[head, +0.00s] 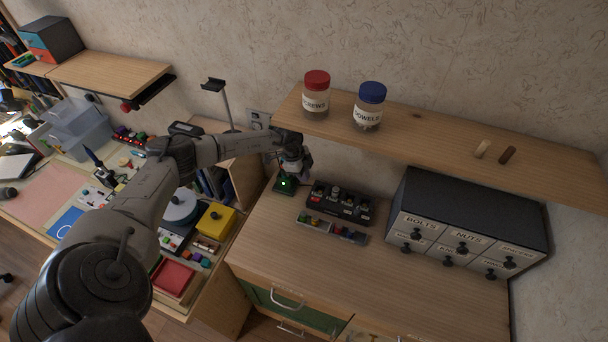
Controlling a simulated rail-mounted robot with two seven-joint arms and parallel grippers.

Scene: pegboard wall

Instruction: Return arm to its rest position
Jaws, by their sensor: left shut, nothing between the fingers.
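My left arm reaches in from the lower left, across the bench, to the wooden cabinet top. My left gripper (291,180) is at the arm's far end, pointing down just above a small dark box with a lit green light (284,188). The gripper is shut with nothing between its fingers. I cannot tell whether the fingertips touch the box. My right gripper is not in view.
The cabinet front top (370,275) is clear.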

